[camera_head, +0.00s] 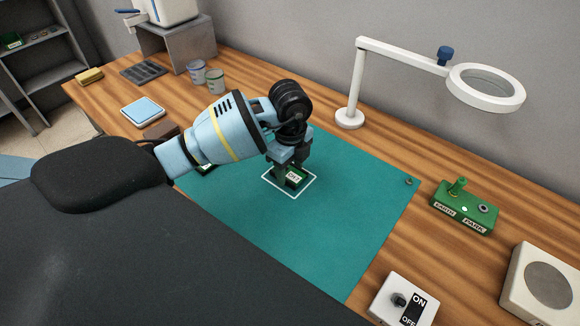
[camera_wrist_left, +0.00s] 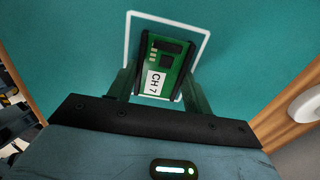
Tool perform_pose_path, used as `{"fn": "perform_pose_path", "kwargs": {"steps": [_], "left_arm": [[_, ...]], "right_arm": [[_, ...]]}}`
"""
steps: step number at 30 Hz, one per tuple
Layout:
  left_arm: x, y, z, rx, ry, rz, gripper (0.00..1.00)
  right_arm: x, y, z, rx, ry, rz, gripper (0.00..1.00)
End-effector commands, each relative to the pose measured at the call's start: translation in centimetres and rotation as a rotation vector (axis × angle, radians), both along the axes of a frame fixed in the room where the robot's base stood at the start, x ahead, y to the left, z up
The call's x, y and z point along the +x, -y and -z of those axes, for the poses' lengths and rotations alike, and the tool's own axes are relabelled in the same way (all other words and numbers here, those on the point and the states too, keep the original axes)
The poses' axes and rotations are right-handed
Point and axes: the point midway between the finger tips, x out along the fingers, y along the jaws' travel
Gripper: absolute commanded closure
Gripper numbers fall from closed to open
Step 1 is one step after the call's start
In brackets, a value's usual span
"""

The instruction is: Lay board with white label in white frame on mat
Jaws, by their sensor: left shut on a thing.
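The green board with a white label (camera_wrist_left: 165,62) reads CH 7 in the left wrist view and carries dark chips. In the head view the board (camera_head: 296,177) shows at the white frame (camera_head: 292,197) on the teal mat (camera_head: 340,220). My left gripper (camera_head: 285,172) is shut on the board, over the frame. In the left wrist view the board lies within the frame's outline (camera_wrist_left: 168,20), slightly turned to it. Whether the board touches the mat I cannot tell. My right gripper is not in view.
A green block labelled EARTH and PARK (camera_head: 464,208) stands right of the mat. A white ON/OFF switch box (camera_head: 404,300) is at the front right. A magnifier lamp (camera_head: 350,117) stands behind the mat.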

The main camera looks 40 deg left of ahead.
Motion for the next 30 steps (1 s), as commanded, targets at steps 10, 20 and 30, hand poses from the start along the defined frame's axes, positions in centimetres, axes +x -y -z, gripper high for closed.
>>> {"fn": "perform_pose_path", "kwargs": {"steps": [10,20,30], "left_arm": [[0.0,0.0,0.3,0.000,-0.001,0.000,0.28],[0.0,0.0,-0.6,0.000,0.002,0.000,0.28],[0.1,0.0,-6.9,-0.001,0.007,0.001,0.28]], "right_arm": [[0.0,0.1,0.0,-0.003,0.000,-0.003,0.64],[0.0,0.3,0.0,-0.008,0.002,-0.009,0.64],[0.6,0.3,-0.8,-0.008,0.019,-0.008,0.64]]}}
